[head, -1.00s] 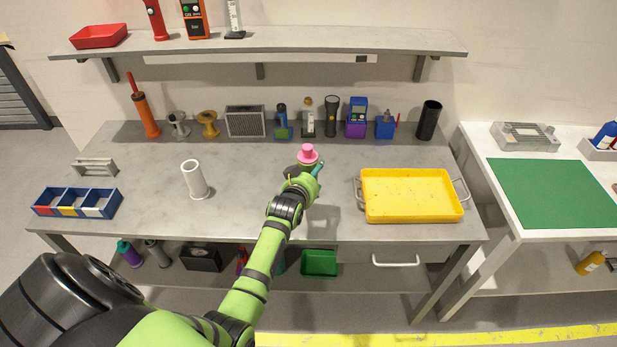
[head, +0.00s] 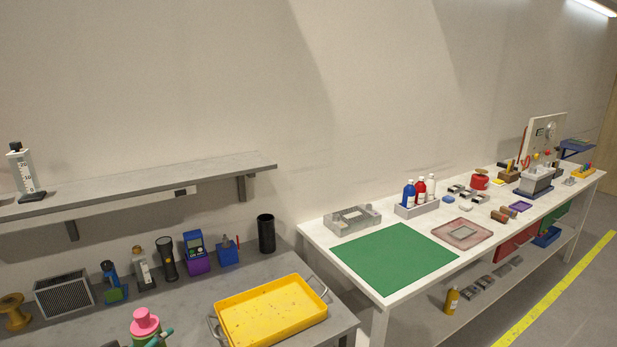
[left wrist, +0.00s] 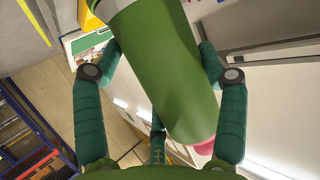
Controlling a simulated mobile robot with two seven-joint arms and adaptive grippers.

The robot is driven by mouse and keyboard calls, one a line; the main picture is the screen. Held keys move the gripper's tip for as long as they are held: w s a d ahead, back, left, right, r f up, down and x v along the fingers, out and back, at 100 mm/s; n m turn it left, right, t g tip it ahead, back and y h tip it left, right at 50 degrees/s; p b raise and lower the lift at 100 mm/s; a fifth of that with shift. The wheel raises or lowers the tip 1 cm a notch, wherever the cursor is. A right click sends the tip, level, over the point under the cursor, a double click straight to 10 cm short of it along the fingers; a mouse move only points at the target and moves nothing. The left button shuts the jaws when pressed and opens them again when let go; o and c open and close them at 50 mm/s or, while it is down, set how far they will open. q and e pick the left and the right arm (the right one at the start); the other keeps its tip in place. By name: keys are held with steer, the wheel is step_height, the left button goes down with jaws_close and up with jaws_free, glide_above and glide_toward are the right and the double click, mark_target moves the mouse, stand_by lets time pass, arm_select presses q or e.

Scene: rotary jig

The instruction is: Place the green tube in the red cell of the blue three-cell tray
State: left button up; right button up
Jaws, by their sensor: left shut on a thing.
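The green tube (left wrist: 172,70) fills the middle of the left wrist view, with a pink piece (left wrist: 206,147) at its lower end. My left gripper (left wrist: 160,60) has its dark green fingers around the tube and is shut on it. In the head view the pink top (head: 145,322) shows at the bottom edge, with a little green below it and a fingertip beside it. Most of the left gripper is cut off there. The blue three-cell tray is outside the current head view. My right gripper is not in view.
A yellow tray (head: 272,312) with handles lies on the grey bench, right of the held tube. A black cup (head: 266,233) and several tools line the bench's back. A white table with a green mat (head: 394,262) stands to the right.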

arm_select(q)
steer(key=s+d+r+m+g+h+b, duration=0.3)
steer(key=s+d+m+h, duration=0.5)
steer(key=s+d, duration=0.4)
steer(key=s+g+b, duration=0.1)
steer(key=s+g, duration=0.1)
steer(key=shift+s+d+m+g, duration=0.15)
steer(key=shift+d+m+g, duration=0.15)
steer(key=shift+d+m, duration=0.1)
